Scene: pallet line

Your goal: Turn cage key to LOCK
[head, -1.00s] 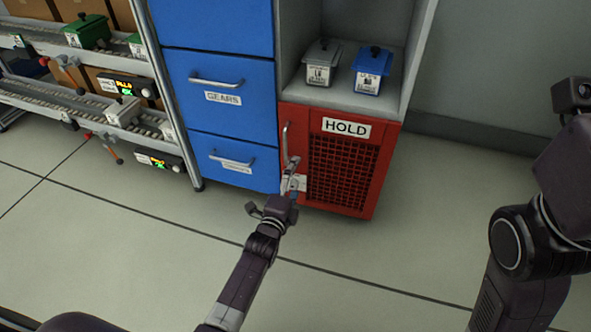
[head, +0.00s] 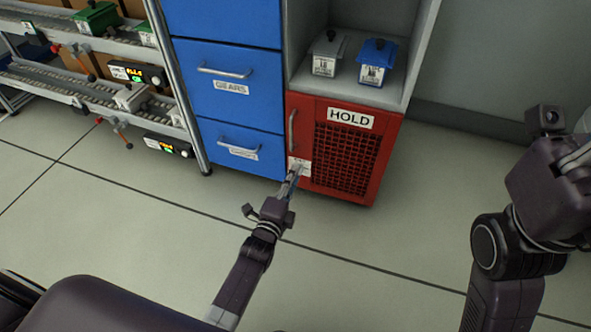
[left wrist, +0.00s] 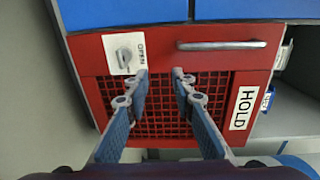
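The red HOLD cage (head: 383,155) stands below an open shelf, its mesh door shut. A white key plate (head: 300,167) is at the door's lower left, below the handle. In the left wrist view the plate (left wrist: 116,44) shows the word OPEN and a small grey key (left wrist: 124,57). I cannot tell exactly which way the key points. My left gripper (head: 293,178) is just in front of the plate. In the left wrist view its fingers (left wrist: 160,74) are apart and empty, in front of the mesh, beside the key. My right arm is at the right edge; its fingertips are out of view.
Blue drawers (head: 235,85) stand left of the cage. A grey-lidded bin (head: 325,58) and a blue-lidded bin (head: 375,65) sit on the shelf above it. A roller rack (head: 75,85) is at the far left. The floor in front is clear.

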